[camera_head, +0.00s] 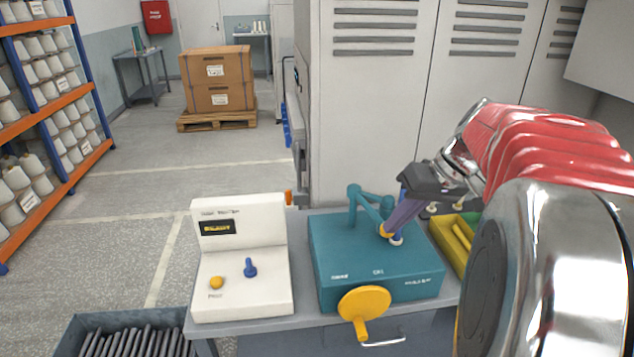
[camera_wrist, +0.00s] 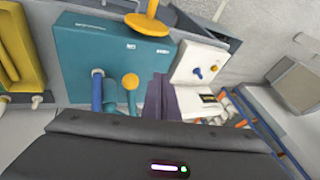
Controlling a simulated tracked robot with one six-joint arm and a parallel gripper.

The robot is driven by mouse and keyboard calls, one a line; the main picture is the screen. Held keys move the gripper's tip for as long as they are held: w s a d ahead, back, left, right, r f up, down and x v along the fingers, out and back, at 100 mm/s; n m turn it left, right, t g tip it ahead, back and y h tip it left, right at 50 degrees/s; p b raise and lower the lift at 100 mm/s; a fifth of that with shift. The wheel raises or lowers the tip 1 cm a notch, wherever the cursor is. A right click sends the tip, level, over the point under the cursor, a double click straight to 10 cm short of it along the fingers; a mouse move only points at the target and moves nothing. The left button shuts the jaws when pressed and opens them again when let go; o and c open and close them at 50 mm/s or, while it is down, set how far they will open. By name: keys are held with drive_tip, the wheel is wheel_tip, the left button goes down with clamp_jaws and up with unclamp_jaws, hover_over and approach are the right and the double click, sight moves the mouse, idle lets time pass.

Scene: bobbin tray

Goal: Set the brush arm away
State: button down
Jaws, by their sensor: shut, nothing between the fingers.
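The teal machine box (camera_head: 365,258) stands on the bench, with a yellow crank (camera_head: 363,305) on its front. The teal brush arm (camera_head: 369,212) runs from a post on its top toward the right and ends at an orange knob. In the wrist view the brush arm (camera_wrist: 133,102) shows with its knob at the tip. My gripper (camera_head: 391,232) is shut and empty, its fingers pointing down right beside the knob; I cannot tell whether they touch it. In the wrist view my gripper (camera_wrist: 163,84) is just beside the knob. A white-tipped peg (camera_head: 396,240) shows beside the fingers.
A white control panel (camera_head: 240,285) with a blue lever (camera_head: 250,268) stands left of the machine. A yellow tray (camera_head: 448,246) lies to its right, partly behind my arm. Grey lockers (camera_head: 368,120) rise behind the bench. A dark bin (camera_head: 75,330) of rods stands front left.

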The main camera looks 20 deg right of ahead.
drive_tip(key=s+d+t+y, duration=0.1)
drive_tip(key=s+d+t, duration=0.1)
drive_tip(key=d, duration=1.3)
drive_tip(key=shift+s+f, duration=0.25)
drive_tip(key=shift+d, duration=0.1)
drive_tip(key=w+a+f, duration=0.6)
drive_tip(key=a+f, duration=0.1)
drive_tip(key=shift+w+a, duration=0.2)
drive_tip(key=shift+w, duration=0.05)
